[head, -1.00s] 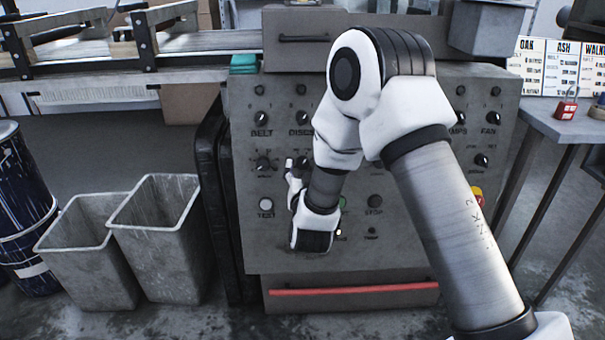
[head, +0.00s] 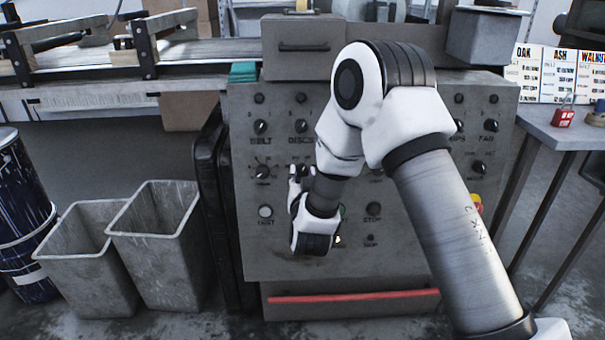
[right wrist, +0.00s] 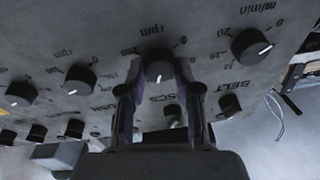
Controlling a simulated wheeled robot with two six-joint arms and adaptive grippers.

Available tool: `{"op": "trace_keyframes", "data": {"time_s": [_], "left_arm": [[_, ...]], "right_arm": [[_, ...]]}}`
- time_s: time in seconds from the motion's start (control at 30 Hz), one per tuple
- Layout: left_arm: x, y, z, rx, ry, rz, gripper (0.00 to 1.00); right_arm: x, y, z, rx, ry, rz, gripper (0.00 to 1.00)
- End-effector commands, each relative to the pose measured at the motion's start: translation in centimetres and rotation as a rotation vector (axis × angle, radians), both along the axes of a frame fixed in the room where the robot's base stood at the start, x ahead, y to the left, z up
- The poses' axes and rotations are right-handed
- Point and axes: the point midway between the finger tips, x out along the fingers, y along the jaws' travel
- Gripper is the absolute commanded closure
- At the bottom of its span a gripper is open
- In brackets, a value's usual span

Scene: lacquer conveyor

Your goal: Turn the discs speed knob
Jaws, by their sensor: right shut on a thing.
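The discs speed knob (right wrist: 158,65) is a round black knob with a white pointer mark, in the lower row under the DISCS label. The right wrist view shows the panel upside down, with "rpm" printed beside this knob. My right gripper (right wrist: 155,78) is shut on it, one finger on each side. In the head view my right gripper (head: 301,174) is at the grey control panel (head: 262,250), and the hand largely hides the knob. My left gripper is not in view.
The belt speed knob (right wrist: 252,45) is beside the held knob, and another rpm knob (right wrist: 79,80) is on its other side. A TEST button (head: 265,211) and STOP button (head: 373,209) are lower on the panel. Two grey bins (head: 155,240) stand left.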

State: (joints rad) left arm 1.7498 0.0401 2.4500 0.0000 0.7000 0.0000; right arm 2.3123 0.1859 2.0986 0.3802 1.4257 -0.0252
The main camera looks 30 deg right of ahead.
Motion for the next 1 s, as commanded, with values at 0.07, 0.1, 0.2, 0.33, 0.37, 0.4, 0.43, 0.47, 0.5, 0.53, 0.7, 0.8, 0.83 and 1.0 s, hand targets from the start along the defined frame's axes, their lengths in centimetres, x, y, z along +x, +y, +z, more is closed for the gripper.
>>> {"op": "trace_keyframes", "data": {"time_s": [0.07,0.1,0.2,0.33,0.37,0.4,0.43,0.47,0.5,0.53,0.7,0.8,0.83,1.0], "left_arm": [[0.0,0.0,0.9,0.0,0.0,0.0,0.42],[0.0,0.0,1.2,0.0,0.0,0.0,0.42],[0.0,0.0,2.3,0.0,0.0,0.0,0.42],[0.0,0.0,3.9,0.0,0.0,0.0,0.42],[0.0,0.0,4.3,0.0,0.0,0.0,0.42],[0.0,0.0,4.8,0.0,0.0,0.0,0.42],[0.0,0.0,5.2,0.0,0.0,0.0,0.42],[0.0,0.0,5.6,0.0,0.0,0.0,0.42],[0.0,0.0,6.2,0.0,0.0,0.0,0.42],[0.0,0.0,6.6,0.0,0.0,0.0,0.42],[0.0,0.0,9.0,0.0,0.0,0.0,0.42],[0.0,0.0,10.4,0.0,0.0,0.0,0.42],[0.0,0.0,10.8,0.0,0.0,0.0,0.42],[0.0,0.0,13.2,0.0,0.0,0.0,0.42]], "right_arm": [[0.0,0.0,0.3,-0.028,0.02,0.006,1.0],[0.0,0.0,0.4,-0.046,0.031,0.009,1.0],[0.0,0.0,0.5,-0.102,0.066,0.023,1.0],[0.0,-0.1,0.6,-0.19,0.121,0.041,1.0],[-0.1,-0.1,0.7,-0.213,0.135,0.045,1.0],[-0.1,-0.1,0.7,-0.244,0.154,0.051,1.0],[0.0,-0.1,0.7,-0.268,0.169,0.057,1.0],[0.0,-0.1,0.8,-0.293,0.183,0.063,1.0],[-0.1,-0.1,0.8,-0.325,0.203,0.069,1.0],[0.0,-0.1,0.8,-0.349,0.218,0.074,1.0],[-0.1,-0.1,0.8,-0.484,0.3,0.103,1.0],[-0.1,-0.1,0.9,-0.564,0.349,0.12,1.0],[-0.1,-0.1,0.9,-0.589,0.364,0.125,1.0],[0.0,-0.1,0.9,-0.724,0.446,0.155,1.0]]}}
